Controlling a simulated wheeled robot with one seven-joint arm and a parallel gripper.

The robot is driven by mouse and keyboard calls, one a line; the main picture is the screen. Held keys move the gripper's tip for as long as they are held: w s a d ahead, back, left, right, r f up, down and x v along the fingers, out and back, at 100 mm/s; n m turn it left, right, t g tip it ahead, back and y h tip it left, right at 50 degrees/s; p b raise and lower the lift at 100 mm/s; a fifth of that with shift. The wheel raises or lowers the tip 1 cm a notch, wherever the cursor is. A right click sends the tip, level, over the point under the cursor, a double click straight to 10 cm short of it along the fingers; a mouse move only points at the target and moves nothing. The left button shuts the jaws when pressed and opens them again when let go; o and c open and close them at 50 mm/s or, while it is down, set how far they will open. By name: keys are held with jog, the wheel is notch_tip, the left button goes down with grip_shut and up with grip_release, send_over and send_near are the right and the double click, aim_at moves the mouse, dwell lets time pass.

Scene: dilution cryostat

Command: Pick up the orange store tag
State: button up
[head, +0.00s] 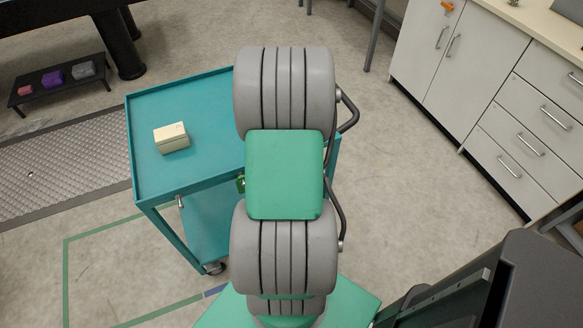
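A small orange object (447,6), which looks like the orange store tag, shows at the top edge of the head view, at the upper front of the white cabinet. It is too small to tell whether it hangs or lies there. My gripper is not in view. My grey and green arm fills the middle of the picture and hides part of the teal cart (150,100) behind it.
A cream box (171,138) sits on the cart's top. White cabinets with drawers (520,145) stand at the right under a pale counter (540,22). A low black stand (60,90) at upper left holds several coloured blocks. Floor is open between cart and cabinets.

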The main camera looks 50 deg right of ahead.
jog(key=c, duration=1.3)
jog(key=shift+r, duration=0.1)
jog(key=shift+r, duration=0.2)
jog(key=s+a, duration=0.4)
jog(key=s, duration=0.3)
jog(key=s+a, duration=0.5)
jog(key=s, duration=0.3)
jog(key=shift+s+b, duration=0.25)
jog(key=shift+b, duration=0.15)
